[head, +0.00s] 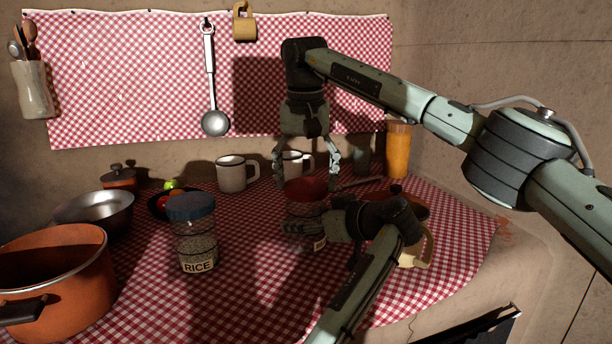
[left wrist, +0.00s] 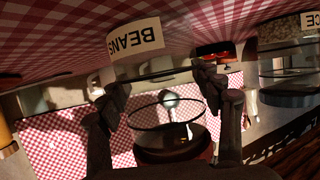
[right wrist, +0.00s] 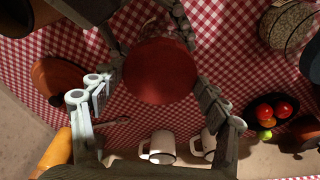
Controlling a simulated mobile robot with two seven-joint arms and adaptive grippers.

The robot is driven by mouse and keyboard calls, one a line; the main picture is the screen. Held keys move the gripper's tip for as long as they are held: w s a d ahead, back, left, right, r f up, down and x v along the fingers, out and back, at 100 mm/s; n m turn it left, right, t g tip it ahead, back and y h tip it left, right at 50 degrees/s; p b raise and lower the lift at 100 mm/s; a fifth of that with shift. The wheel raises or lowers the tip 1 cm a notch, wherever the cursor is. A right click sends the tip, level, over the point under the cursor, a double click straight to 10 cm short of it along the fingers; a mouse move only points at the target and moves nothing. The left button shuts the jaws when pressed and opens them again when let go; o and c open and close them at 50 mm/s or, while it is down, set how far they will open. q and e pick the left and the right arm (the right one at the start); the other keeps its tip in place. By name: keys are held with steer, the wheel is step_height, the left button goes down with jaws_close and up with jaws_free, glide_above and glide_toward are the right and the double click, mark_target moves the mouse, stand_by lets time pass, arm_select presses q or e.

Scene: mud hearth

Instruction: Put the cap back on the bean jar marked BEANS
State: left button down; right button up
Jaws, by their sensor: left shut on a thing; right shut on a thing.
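The bean jar (head: 303,211) is clear glass and upright in the head view, partly hidden by my left gripper (head: 299,229), which is shut on its side. Its BEANS label (left wrist: 135,40) shows upside down in the left wrist view. The dark red cap (head: 306,188) is directly over the jar's mouth, with my right gripper (head: 307,180) pointing down and shut on it. In the right wrist view the cap (right wrist: 160,70) lies between the two fingers and covers the mouth. I cannot tell whether the cap touches the rim.
A RICE jar (head: 195,240) with a blue lid stands to the left. White mugs (head: 233,175) stand behind.

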steer(key=m, duration=0.4)
steer(key=m+h, duration=0.1)
steer(key=m, duration=0.1)
steer(key=shift+a+m, duration=0.25)
steer(key=shift+m, duration=0.05)
steer(key=m, duration=0.2)
steer(key=m+g, duration=0.1)
steer(key=m, duration=0.1)
steer(key=shift+w+a+m+h, duration=0.1)
steer(key=shift+w+m+h, duration=0.05)
steer(key=shift+m+h, duration=0.15)
steer(key=shift+m, duration=0.9)
steer(key=o, duration=0.8)
steer(key=shift+o, duration=0.5)
arm_select(q)
steer(key=shift+c, duration=1.2)
jaws_free()
